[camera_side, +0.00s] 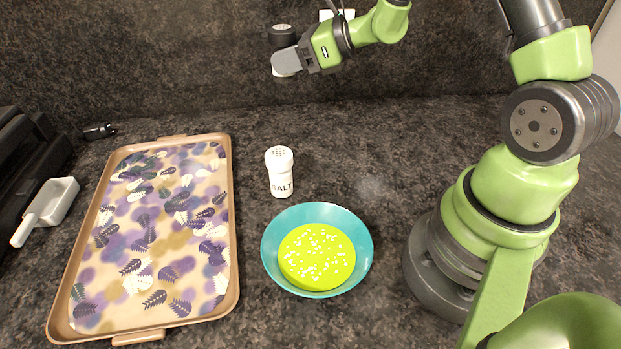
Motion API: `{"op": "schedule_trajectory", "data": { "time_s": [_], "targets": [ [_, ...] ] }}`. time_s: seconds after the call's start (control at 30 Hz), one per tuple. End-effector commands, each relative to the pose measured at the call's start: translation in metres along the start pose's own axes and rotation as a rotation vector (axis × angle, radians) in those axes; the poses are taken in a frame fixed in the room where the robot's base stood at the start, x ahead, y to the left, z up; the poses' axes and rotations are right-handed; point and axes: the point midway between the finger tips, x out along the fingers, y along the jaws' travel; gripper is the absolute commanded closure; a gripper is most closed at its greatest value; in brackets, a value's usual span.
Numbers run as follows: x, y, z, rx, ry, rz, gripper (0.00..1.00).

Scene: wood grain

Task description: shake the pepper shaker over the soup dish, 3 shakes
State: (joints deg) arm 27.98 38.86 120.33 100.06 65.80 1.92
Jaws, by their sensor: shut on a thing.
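My gripper (286,60) is high up, near the top of the picture, shut on a shaker with a dark top (283,36). Its dark end shows above the fingers and a bit of white body below them; the middle is hidden by the fingers. It looks about upright. No label can be seen on it, but it is not the salt shaker, so I take it as the pepper shaker. The soup dish (367,255) is a teal bowl holding yellow-green soup (317,258) with white specks. In the picture the gripper is above and a little left of the dish.
A white salt shaker (280,173) stands upright behind and left of the dish. A patterned tray (233,230) with a tan rim lies at the left. A white scoop (52,205) and dark objects are at the far left.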

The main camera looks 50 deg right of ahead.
Motion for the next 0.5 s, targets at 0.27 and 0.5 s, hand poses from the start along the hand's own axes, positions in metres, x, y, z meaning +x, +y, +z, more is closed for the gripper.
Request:
{"op": "schedule_trajectory", "data": {
  "time_s": [0.27,0.5],
  "targets": [
    [0.004,0.026,-0.013,-0.036,0.003,0.105,0.77],
    [-0.002,0.124,-0.055,-0.207,0.003,0.530,0.77]
  ]
}}
